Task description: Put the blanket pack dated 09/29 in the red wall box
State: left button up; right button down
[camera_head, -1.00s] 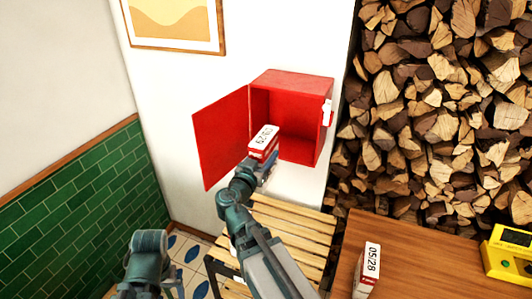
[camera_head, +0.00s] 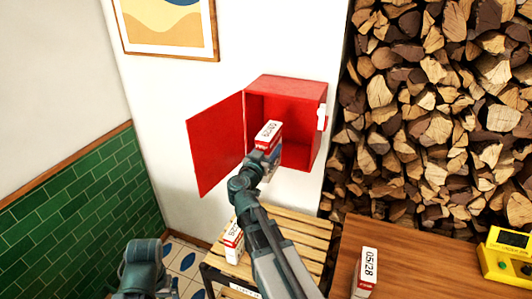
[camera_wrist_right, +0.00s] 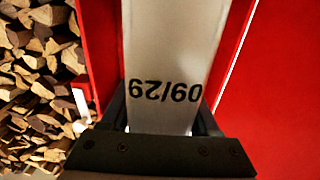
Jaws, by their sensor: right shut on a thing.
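The blanket pack dated 09/29 (camera_head: 268,132) is white and red, held at the opening of the red wall box (camera_head: 288,87). The box is on the white wall with its door (camera_head: 216,146) swung open to the left. My right gripper (camera_head: 264,158) is shut on the pack. In the right wrist view the pack (camera_wrist_right: 172,60) shows its date upside down between the fingers (camera_wrist_right: 165,125), with red box surfaces on both sides. How deep the pack reaches into the box is hard to tell. My left arm shows at the lower left, but its gripper is not visible.
A slatted wooden bench (camera_head: 300,232) stands below the box, with another pack (camera_head: 233,242) on it, partly hidden by my arm. A pack dated 05/28 (camera_head: 367,270) stands on the brown table (camera_head: 425,262) near a yellow device (camera_head: 507,262). Stacked firewood (camera_head: 440,120) fills the right.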

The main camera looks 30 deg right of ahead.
jog(key=f+b+x, duration=0.1)
jog(key=x, duration=1.6)
jog(key=shift+w+d+f, duration=0.2)
jog(key=shift+w+f, duration=0.05)
jog(key=shift+w, duration=0.05)
dwell(0.3)
jog(key=shift+c, duration=0.2)
grip_release()
jog(key=v, duration=1.3)
jog(key=shift+s+a, duration=0.25)
jog(key=shift+s, duration=0.1)
jog(key=shift+w, duration=0.1)
jog(key=x, duration=1.3)
jog(key=shift+w+d, duration=0.25)
jog(key=shift+d, duration=0.05)
